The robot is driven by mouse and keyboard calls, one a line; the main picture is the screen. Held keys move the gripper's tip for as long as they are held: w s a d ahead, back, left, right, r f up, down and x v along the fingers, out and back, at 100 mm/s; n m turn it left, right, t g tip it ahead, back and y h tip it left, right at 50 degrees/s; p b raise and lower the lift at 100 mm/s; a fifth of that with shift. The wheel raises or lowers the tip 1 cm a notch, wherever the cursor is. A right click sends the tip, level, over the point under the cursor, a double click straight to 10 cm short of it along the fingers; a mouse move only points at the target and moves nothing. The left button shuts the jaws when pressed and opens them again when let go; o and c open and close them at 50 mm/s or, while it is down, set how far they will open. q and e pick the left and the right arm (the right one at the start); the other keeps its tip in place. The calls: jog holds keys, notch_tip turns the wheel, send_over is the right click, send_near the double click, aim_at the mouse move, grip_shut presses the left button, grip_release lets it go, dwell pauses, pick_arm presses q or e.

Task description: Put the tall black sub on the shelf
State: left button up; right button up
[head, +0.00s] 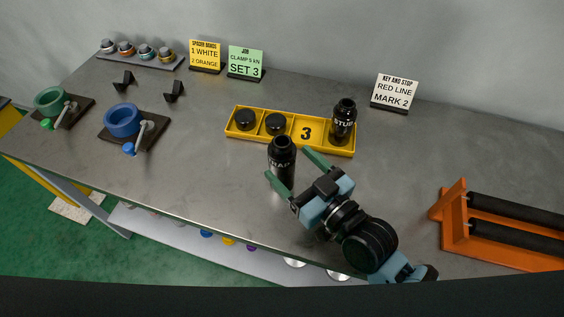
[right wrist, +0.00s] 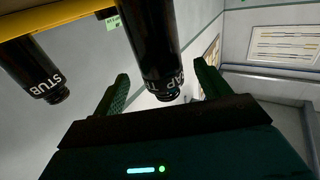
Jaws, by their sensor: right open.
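A tall black sub (head: 281,160) with white lettering, partly readable as "AP", stands upright in front of the yellow tray. It also shows in the right wrist view (right wrist: 163,50). My right gripper (head: 287,164) is open, with one green finger on each side of this sub. Whether the fingers touch it, I cannot tell. A second black sub marked "STUB" (head: 343,122) stands in the right end of the yellow tray (head: 262,149); it also shows in the right wrist view (right wrist: 33,70). A pale shelf (head: 180,228) shows below the bench's front edge. My left gripper is not in view.
Two short black pieces sit in the tray. An orange rack with black rollers (head: 455,238) stands at right. Green (head: 50,101) and blue (head: 122,120) vises are at left. Sign cards (head: 245,62) and a row of fittings (head: 140,57) line the back. The bench's front left is clear.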

aim_at(279, 152)
jog(key=shift+r+p+x, duration=0.15)
jog(key=shift+x, duration=1.05)
jog(key=shift+r+p+x, duration=0.15)
jog(key=shift+x, duration=1.05)
jog(key=shift+w+a+f, duration=0.1)
jog(key=shift+w+a, duration=0.25)
jog(key=shift+c, duration=0.3)
